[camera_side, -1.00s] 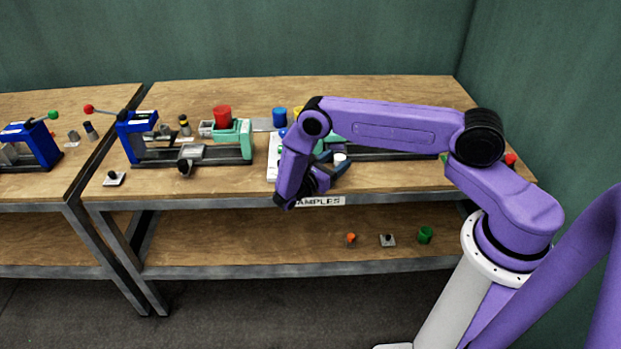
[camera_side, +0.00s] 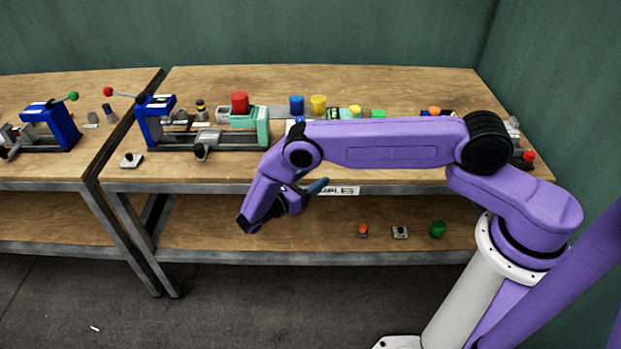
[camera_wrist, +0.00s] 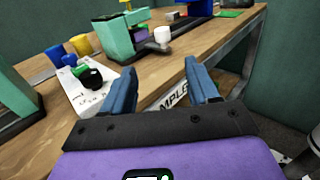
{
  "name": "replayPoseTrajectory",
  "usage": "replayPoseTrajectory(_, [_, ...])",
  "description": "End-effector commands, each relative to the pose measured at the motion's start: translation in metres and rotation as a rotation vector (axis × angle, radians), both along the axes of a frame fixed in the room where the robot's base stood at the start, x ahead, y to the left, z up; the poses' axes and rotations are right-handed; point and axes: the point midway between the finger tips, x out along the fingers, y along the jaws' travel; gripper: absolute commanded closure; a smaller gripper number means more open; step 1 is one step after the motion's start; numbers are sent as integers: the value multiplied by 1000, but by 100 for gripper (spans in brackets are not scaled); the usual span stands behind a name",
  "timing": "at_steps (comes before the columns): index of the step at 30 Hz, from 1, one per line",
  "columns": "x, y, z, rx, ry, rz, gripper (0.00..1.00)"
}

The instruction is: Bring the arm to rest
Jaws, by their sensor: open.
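My arm is purple and reaches in from the right in the side view. My gripper (camera_side: 318,187) is in front of the bench's front edge, over the label reading partly "PLES". In the wrist view my gripper (camera_wrist: 162,82) shows two blue fingers spread apart with nothing between them. The fingers point toward the wooden bench top (camera_wrist: 150,78) and its front edge. The gripper touches nothing that I can see. In the side view the arm hides part of the bench top behind it.
A blue press (camera_side: 155,120) with a red-knobbed lever stands on the bench. A red cup (camera_side: 240,102), a blue cup (camera_side: 296,104) and a yellow cup (camera_side: 318,104) stand along the back. The lower shelf (camera_side: 220,228) holds a green cup (camera_side: 438,229) and small parts.

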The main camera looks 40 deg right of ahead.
Motion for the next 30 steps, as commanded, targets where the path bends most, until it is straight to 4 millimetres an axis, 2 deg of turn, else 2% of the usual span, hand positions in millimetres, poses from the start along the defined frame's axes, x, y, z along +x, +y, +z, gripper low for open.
replayPoseTrajectory(8, [0, 1, 0, 1, 0, 0, 41])
replayPoseTrajectory(13, [2, 6, 12, 48, -18, -2, 41])
replayPoseTrajectory(20, [-6, 24, 59, 240, -87, -20, 41])
replayPoseTrajectory(26, [-29, 37, 100, 429, -147, -44, 41])
replayPoseTrajectory(30, [-53, 43, 128, 563, -187, -64, 41])
